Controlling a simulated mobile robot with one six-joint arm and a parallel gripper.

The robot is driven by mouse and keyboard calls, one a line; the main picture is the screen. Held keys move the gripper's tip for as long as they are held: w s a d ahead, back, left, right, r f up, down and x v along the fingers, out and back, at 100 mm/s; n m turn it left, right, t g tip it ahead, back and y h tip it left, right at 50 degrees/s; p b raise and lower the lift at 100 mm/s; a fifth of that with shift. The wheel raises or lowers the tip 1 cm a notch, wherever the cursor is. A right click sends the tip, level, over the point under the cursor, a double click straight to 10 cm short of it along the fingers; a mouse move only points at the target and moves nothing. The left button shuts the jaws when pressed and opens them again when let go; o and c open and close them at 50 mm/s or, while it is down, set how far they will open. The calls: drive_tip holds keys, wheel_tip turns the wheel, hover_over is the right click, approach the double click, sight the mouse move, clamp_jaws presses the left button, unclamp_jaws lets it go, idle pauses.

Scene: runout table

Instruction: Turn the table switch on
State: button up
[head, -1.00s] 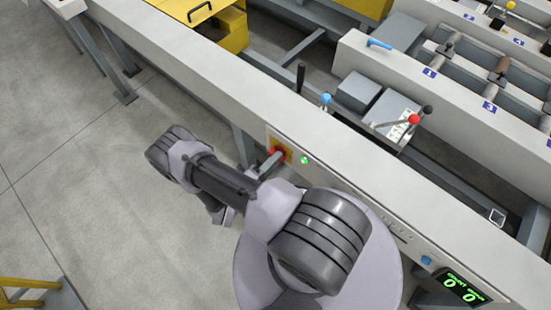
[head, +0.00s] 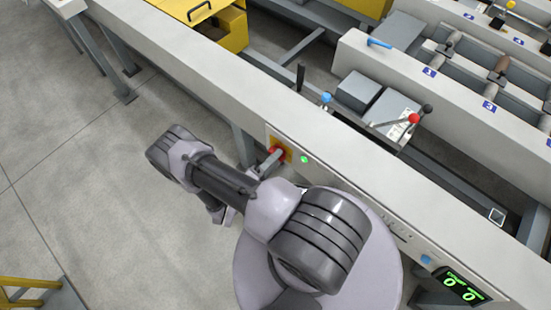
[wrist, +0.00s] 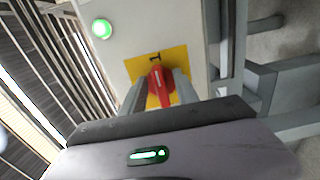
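The table switch (wrist: 158,82) is a red rotary handle on a yellow plate (wrist: 137,67), on the side of the long pale table beam. In the head view the red switch (head: 277,152) shows partly, behind a finger of my gripper (head: 271,160). In the wrist view my gripper (wrist: 160,88) has one grey finger on each side of the red handle, with the fingers apart. Contact with the handle cannot be made out clearly. A round green lamp (wrist: 101,28) beside the plate is lit; it also shows in the head view (head: 304,159).
The beam (head: 215,92) runs diagonally across the head view. A lit green counter display (head: 463,288) and a blue button (head: 426,260) are at lower right. Levers with red and blue knobs stand behind the beam. The floor at left is clear.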

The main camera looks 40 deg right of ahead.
idle(0.3)
drive_tip(key=s+a+p, duration=0.1)
drive_tip(key=a, duration=1.6)
drive_tip(key=shift+s+a+p, duration=0.2)
drive_tip(key=shift+p, duration=0.1)
